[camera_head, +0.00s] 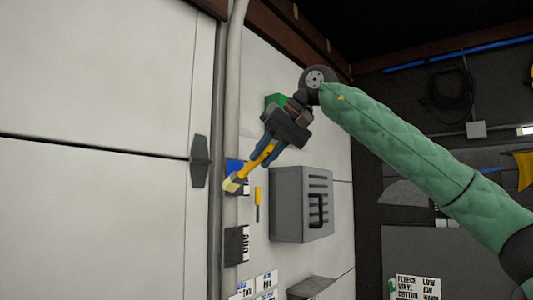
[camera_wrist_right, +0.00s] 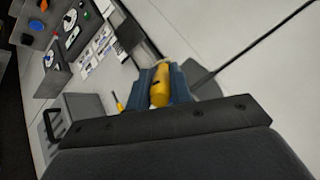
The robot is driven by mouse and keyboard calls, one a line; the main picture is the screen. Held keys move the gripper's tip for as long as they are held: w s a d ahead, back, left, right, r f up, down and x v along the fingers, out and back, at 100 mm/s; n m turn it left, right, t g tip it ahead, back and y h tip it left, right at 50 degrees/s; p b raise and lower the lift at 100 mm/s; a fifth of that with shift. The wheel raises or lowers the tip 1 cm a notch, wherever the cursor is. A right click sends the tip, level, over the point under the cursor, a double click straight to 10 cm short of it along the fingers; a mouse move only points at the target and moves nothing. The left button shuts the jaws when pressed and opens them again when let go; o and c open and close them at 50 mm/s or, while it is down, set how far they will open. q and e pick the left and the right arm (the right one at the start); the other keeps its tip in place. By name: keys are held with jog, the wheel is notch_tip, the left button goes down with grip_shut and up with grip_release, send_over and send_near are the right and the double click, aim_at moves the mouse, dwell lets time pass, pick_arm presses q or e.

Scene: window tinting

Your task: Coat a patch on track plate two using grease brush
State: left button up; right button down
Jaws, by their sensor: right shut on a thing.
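My right gripper (camera_head: 264,152) is shut on the yellow handle of the grease brush (camera_head: 240,178). The brush points down and left, with its pale head at the low end. In the head view the head overlaps the lower edge of a blue plate (camera_head: 235,164); I cannot tell whether they touch. A dark plate with white marks (camera_head: 236,246) is below, and a green plate (camera_head: 274,100) is partly behind my gripper. I cannot tell which is track plate two. In the right wrist view the brush (camera_wrist_right: 160,86) sits between the blue fingers (camera_wrist_right: 162,88). My left gripper is not in view.
A grey box with a handle (camera_head: 302,205) stands right of the plates. A slim yellow tool (camera_head: 257,204) is between them. A dark bracket (camera_head: 199,161) and a pale vertical pipe (camera_head: 229,90) are left of the brush. White label cards (camera_head: 265,280) are below.

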jog(key=shift+w, duration=0.1)
jog(key=shift+w+d+r+p, duration=0.15)
jog(key=shift+w+d+p, duration=0.35)
jog(key=shift+w, duration=0.05)
jog(key=shift+w+d+p, duration=0.4)
jog(key=shift+w+d, duration=0.25)
jog(key=shift+w, duration=0.2)
jog(key=shift+s+a, duration=1.2)
jog(key=shift+s, duration=0.3)
jog(key=shift+d, duration=0.2)
